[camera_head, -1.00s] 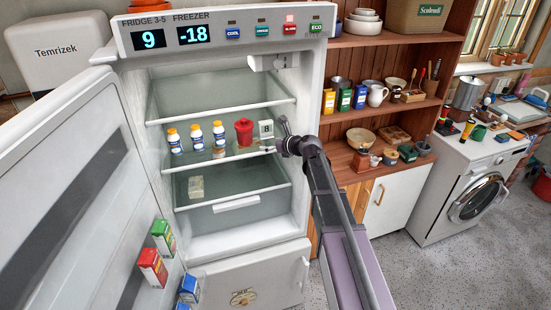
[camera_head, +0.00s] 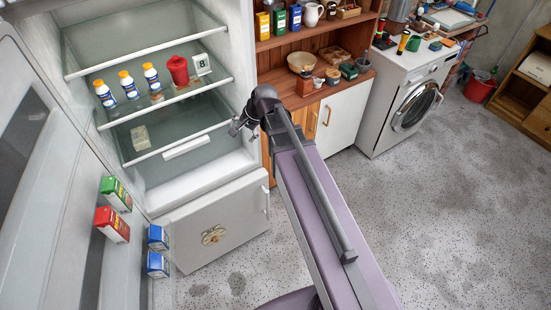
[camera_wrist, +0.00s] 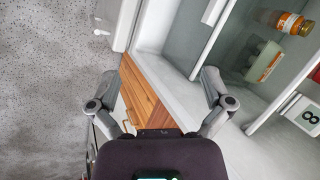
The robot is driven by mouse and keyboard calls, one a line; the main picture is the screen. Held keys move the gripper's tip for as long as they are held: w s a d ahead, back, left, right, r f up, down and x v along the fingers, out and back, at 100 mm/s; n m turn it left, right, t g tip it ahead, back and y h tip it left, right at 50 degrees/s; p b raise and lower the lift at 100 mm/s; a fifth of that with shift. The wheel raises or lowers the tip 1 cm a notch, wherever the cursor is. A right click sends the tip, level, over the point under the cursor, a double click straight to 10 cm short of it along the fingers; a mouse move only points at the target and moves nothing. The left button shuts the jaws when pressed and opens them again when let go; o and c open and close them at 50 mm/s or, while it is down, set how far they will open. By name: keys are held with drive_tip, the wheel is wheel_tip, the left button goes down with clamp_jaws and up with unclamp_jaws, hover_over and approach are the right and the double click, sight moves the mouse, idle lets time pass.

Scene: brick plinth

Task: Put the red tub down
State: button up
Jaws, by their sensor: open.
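A pale carton (camera_head: 141,138) is on the shelf below. The open fridge door (camera_head: 40,190) holds several cartons. The wooden shelf unit (camera_head: 285,105) is right of the fridge. Floor (camera_head: 400,220) ahead is clear.

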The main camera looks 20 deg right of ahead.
drive_tip(key=s+d+f+n+g+h, duration=0.1)
drive_tip(key=s+d+n+h, duration=0.1)
drive_tip(key=s+d+n, duration=0.2)
drive_tip(key=s+d+f+n+g+h, duration=0.1)
drive_tip(key=s+d+n+g+h, duration=0.1)
drive_tip(key=s+n, duration=0.3)
drive_tip(key=s+d, duration=0.1)
drive_tip(key=s, duration=0.2)
drive_tip(key=shift+s+d, duration=0.35)
drive_tip(key=shift+d, duration=0.05)
drive_tip(key=shift+f, duration=0.1)
drive_tip(key=shift+f+b, duration=0.4)
drive_tip(key=shift+b, duration=0.1)
drive_tip(key=c, duration=0.6)
